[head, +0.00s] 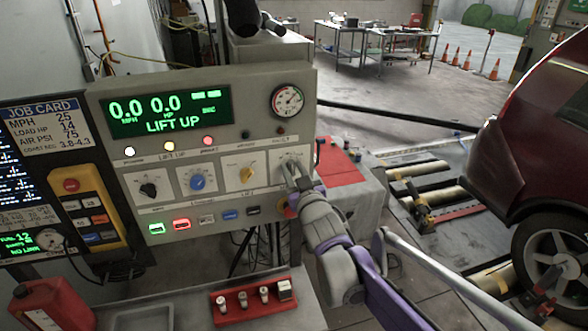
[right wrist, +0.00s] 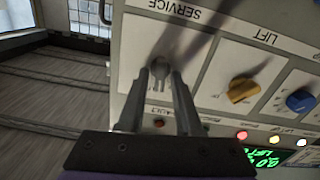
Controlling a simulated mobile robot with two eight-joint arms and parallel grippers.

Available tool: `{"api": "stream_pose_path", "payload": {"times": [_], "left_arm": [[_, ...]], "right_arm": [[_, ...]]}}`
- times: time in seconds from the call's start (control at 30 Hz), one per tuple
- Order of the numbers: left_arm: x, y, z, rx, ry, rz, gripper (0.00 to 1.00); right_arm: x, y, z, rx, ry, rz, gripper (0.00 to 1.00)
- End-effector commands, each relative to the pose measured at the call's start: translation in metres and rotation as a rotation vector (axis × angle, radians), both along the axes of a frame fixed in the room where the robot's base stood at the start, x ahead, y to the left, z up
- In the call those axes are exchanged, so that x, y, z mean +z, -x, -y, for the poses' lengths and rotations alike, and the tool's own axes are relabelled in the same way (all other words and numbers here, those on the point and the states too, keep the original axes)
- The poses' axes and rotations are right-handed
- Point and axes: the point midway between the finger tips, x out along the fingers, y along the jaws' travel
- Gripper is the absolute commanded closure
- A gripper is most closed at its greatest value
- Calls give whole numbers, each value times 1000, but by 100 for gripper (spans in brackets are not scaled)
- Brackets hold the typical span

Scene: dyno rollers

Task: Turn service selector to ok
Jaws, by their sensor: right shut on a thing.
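The service selector (right wrist: 160,70) is a small grey knob on a pale panel plate, with the word SERVICE by it in the right wrist view. My right gripper (right wrist: 160,80) is at this knob, with its two dark fingers shut on its sides. In the head view, my right gripper (head: 289,175) reaches the rightmost plate of the control panel (head: 225,136) and covers most of the knob. The direction of the knob's pointer and any position marks are hidden or too small to read. My left gripper is not in view.
A yellow lift knob (head: 247,175), a blue knob (head: 197,182) and a black knob (head: 148,189) sit left of the selector. The display (head: 168,114) reads LIFT UP. A red tray (head: 254,301) lies below. A dark red car (head: 545,140) stands right.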

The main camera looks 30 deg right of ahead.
Motion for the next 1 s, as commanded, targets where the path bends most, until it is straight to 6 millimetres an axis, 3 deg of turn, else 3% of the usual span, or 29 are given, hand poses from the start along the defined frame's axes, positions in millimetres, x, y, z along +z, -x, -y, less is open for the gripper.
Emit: {"api": "stream_pose_path", "payload": {"times": [0.6, 1.0], "left_arm": [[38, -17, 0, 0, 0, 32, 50], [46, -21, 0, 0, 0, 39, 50]], "right_arm": [[1, -1, -3, -1, 443, -106, 100], [-1, -1, -3, -1, 560, -135, 100]]}}
